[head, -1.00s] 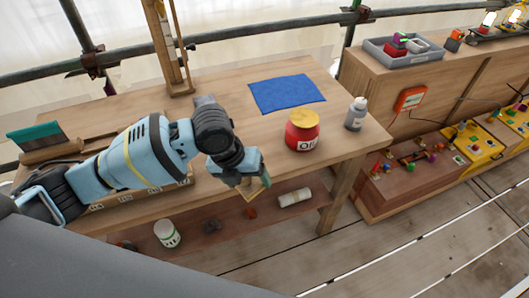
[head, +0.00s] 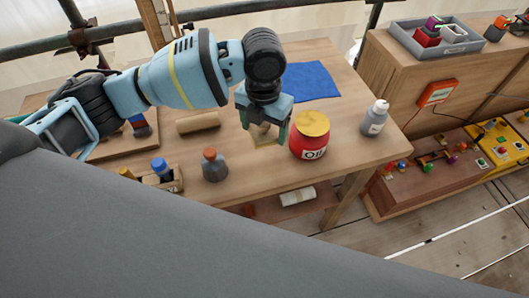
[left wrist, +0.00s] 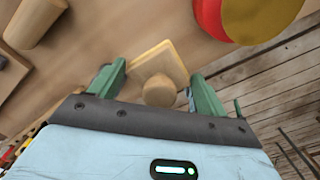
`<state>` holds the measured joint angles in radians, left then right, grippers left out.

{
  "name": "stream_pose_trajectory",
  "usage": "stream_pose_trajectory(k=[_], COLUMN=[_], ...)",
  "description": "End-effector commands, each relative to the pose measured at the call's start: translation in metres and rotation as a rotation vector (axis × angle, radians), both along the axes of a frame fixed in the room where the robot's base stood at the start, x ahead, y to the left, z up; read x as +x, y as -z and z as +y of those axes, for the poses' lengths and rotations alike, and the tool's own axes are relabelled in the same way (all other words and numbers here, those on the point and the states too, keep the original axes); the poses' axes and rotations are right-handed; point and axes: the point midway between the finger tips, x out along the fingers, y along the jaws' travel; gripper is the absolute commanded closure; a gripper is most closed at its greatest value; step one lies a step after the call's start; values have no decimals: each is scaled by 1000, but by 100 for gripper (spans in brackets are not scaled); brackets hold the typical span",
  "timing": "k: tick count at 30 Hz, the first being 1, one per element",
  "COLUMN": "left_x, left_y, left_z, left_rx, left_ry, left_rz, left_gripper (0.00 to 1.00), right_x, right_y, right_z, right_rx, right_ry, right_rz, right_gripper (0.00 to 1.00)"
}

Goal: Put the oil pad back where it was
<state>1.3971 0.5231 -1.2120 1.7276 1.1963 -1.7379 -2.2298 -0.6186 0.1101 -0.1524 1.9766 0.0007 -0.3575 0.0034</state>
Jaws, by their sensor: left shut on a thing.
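The oil pad (head: 264,136) is a flat, pale yellow-edged square with a round wooden knob. My left gripper (head: 266,122) is shut on the oil pad and points down over the wooden bench, just left of the red oil jar. In the left wrist view the oil pad (left wrist: 160,62) shows beyond the knob, which lies between the fingers of the gripper (left wrist: 160,88). The red oil jar (head: 308,143), labelled OIL with a yellow lid, stands upright on the bench. It also shows in the left wrist view (left wrist: 209,18). My right gripper is not in view.
A blue cloth (head: 312,80) lies behind the jar, and a grey bottle (head: 374,122) stands right of it. A dark bottle with an orange cap (head: 214,168) and a wooden cylinder (head: 198,122) are left of the gripper. A white roll (head: 297,196) lies on the shelf below.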

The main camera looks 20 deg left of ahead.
Motion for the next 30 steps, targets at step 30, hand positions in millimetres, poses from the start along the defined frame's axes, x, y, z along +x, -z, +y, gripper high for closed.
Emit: stream_pose_trajectory(k=[30], left_x=[0], left_y=[96], left_z=[0], left_rx=[0], left_ry=[-1], left_rz=[-2], left_gripper=[42], right_x=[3], right_y=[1], right_z=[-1], right_rx=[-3], right_ry=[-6], right_rz=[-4], right_gripper=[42])
